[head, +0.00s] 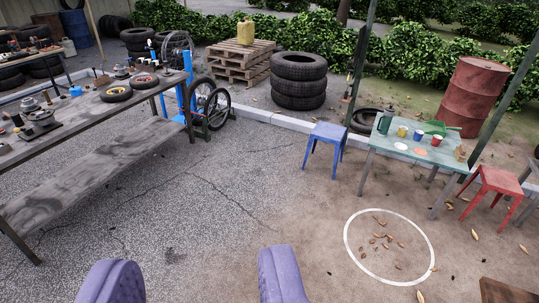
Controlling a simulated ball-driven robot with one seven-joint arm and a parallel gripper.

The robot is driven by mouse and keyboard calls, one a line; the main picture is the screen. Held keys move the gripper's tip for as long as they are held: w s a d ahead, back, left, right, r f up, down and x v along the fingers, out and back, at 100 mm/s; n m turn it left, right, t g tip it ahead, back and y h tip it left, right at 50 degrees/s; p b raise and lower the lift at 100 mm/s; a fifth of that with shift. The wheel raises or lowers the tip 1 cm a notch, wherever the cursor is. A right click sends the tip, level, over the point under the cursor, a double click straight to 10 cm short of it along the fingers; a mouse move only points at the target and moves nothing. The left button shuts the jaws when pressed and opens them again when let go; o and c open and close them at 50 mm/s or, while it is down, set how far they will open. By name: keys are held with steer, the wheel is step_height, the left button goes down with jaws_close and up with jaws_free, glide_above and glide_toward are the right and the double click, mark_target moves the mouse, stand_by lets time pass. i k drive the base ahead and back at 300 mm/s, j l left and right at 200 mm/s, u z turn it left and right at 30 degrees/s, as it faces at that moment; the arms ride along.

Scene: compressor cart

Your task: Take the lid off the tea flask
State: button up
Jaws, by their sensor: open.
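The tea flask (384,122), dark green with a handle-like shape at its side, stands upright near the left end of a small green table (385,142) at the right. Its lid is too small to make out clearly at its top. My gripper (198,262) shows as two purple fingers at the bottom edge, wide apart with nothing between them. It is far from the flask, to the left of and nearer than the table.
Cups (403,131), flat discs and a green item (438,128) share the tabletop. A blue stool (325,141) and red stool (495,183) flank it. A long workbench (95,108) stands left. The paved middle is open; a white ring (347,243) marks the ground.

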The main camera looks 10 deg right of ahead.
mark_target(390, 109)
steer(key=i+l+z, duration=0.25)
steer(key=i+z, duration=0.15)
steer(key=i, duration=0.35)
steer(key=i+z, duration=0.35)
steer(key=i, duration=0.45)
steer(key=i+j+z, duration=0.2)
steer(key=i+z, duration=0.2)
steer(key=i, duration=1.1)
steer(key=i+l+u, duration=0.1)
steer(key=i, duration=0.7)
steer(key=i+l+u, duration=0.1)
steer(key=i, duration=0.65)
steer(key=i+l+u, duration=0.4)
steer(key=i, duration=0.25)
steer(key=i+l+u, duration=0.45)
steer(key=i, duration=0.15)
